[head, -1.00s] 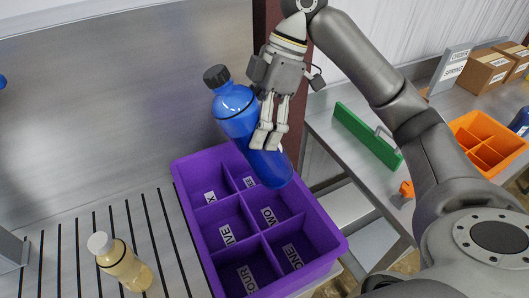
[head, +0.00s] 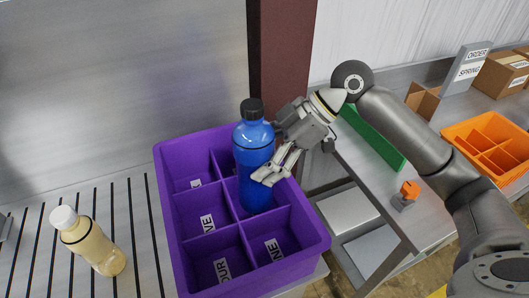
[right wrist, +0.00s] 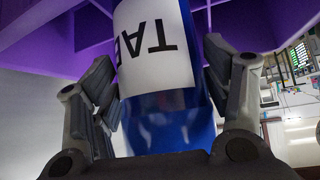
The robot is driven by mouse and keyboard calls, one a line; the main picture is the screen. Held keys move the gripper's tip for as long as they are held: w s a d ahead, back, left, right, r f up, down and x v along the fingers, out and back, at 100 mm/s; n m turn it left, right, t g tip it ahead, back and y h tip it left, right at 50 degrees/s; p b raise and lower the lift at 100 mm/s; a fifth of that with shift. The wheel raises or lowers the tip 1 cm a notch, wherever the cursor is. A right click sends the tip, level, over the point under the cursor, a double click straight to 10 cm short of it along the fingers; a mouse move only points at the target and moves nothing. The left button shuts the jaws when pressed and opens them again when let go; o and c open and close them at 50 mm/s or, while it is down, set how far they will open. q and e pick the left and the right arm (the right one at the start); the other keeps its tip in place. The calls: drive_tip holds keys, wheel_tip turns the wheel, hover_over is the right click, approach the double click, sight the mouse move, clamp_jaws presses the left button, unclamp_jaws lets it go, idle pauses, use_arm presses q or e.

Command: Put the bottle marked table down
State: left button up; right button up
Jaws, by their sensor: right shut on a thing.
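The blue bottle (head: 254,150) with a dark cap is upright in the head view. In the right wrist view its white label (right wrist: 155,45) shows the letters "TAB", upside down. My right gripper (head: 270,176) is shut on the bottle from the right side. The bottle's lower part is inside the purple crate (head: 306,255), in the middle compartment of the right-hand row. I cannot tell whether its base touches the crate floor. The label of that compartment is hidden behind the bottle. My left gripper is not in view.
A cream bottle (head: 92,244) with a white cap stands on the slatted conveyor (head: 150,235) left of the crate. Labels marked FOUR, FIVE and ONE show partly in the crate. A side table (head: 425,215) at right holds an orange divided crate (head: 505,170) and cardboard boxes.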

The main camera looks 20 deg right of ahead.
drive_tip(key=shift+f, duration=0.5)
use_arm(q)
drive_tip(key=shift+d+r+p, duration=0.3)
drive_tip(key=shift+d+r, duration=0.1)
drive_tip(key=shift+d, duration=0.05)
use_arm(e)
drive_tip(key=shift+f, duration=2.05)
drive_tip(key=o, duration=1.9)
drive_tip(key=shift+s+f, duration=0.1)
drive_tip(key=shift+f, duration=0.05)
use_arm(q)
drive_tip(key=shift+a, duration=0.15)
